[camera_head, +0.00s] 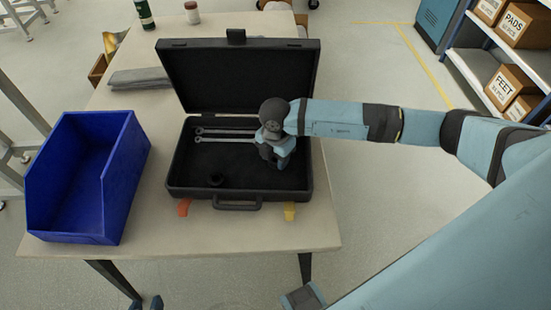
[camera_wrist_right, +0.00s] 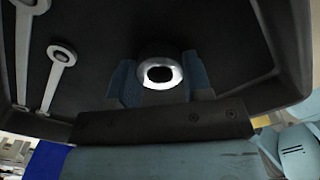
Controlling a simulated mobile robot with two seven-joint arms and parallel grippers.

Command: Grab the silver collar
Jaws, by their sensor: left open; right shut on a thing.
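The silver collar (camera_wrist_right: 160,86) shows in the right wrist view as a bright ring with a dark hole, between the two blue fingers of my right gripper (camera_wrist_right: 161,88). The fingers are shut on it. In the head view my right gripper (camera_head: 280,160) reaches down into the right part of the open black case (camera_head: 240,193), and its hand hides the collar there.
Silver ring-ended rods (camera_head: 222,140) lie in the case, with a small black round piece (camera_head: 216,179) near its front. A blue bin (camera_head: 128,185) stands left of the case. Orange (camera_head: 184,207) and yellow (camera_head: 289,211) pieces lie at its front. The table's front right is clear.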

